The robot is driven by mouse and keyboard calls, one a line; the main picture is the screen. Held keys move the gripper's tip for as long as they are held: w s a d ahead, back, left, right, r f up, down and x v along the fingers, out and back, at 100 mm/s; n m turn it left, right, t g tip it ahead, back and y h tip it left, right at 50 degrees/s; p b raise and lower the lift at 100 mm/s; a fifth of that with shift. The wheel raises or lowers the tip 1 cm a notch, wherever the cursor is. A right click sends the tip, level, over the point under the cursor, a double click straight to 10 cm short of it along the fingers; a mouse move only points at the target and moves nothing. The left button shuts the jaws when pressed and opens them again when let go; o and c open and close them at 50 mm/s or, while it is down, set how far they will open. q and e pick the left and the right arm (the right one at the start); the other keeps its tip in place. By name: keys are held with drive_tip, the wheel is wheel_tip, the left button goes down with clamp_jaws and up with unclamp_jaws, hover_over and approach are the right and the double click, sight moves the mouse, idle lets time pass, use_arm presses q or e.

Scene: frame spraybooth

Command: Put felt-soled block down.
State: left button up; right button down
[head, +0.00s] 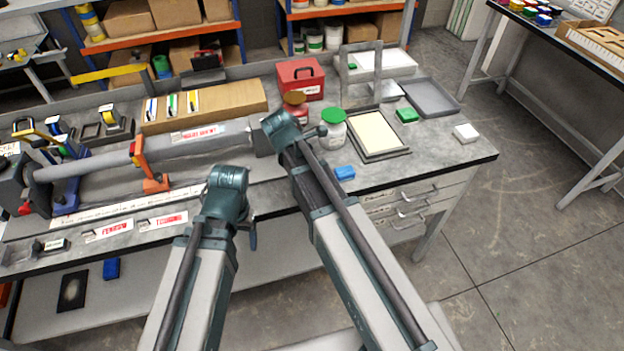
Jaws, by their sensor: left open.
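I cannot tell for sure which block is the felt-soled one. A blue block (345,172) lies near the front edge of the grey bench, a green block (406,115) lies further back, and a white block (466,133) lies near the right end. My left gripper (252,236) is open at the bench's front edge, mostly hidden by its own arm; no block shows between its fingers. My right arm reaches over the bench beside the jars. Its gripper is hidden, so its jaws and anything in them cannot be made out.
A long grey tube (100,160) crosses the left of the bench, with an orange clamp (150,165). A jar with a green lid (333,127), a red box (300,79), a cream-topped panel (377,134) and a grey tray (432,97) stand around. Bare bench lies front right.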

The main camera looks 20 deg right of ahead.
drive_tip(key=shift+d, duration=0.15)
drive_tip(key=shift+f+b, duration=0.4)
drive_tip(key=shift+b, duration=0.05)
drive_tip(key=shift+s+f, duration=0.1)
drive_tip(key=shift+f, duration=0.05)
drive_tip(key=shift+a, duration=0.2)
drive_tip(key=shift+c, duration=1.8)
unclamp_jaws()
drive_tip(key=shift+s, duration=0.1)
drive_tip(key=shift+s, duration=0.1)
